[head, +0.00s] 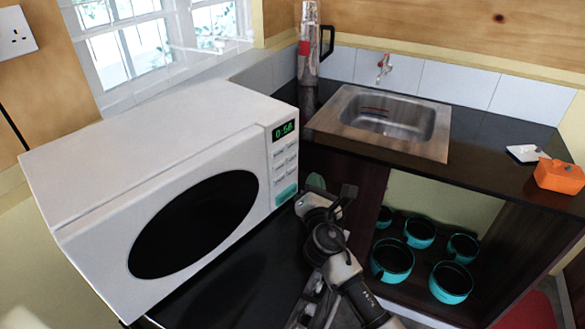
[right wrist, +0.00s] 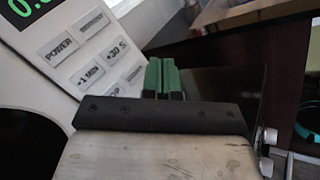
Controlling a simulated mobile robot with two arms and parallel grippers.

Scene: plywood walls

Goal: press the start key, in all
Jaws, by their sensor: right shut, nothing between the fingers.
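The white microwave (head: 150,160) stands on the dark counter, its door closed. Its display (head: 284,130) is lit with green digits that look like 0:56. The green start key (head: 286,194) is the wide one at the bottom of the key panel. In the right wrist view the keys POWER (right wrist: 60,47), +30 S (right wrist: 115,54) and +1 MIN (right wrist: 90,76) show. The start key is hidden there behind the gripper body. My right gripper (head: 316,182) is shut and empty, just right of the start key, apparently apart from it. Its green fingertips (right wrist: 161,78) show in the wrist view. My left gripper is out of view.
A sink (head: 385,120) is set in the counter behind. A tall metal flask (head: 308,45) stands beside it. An orange object (head: 559,176) lies at the right. Several teal pots (head: 392,260) stand on the shelf below.

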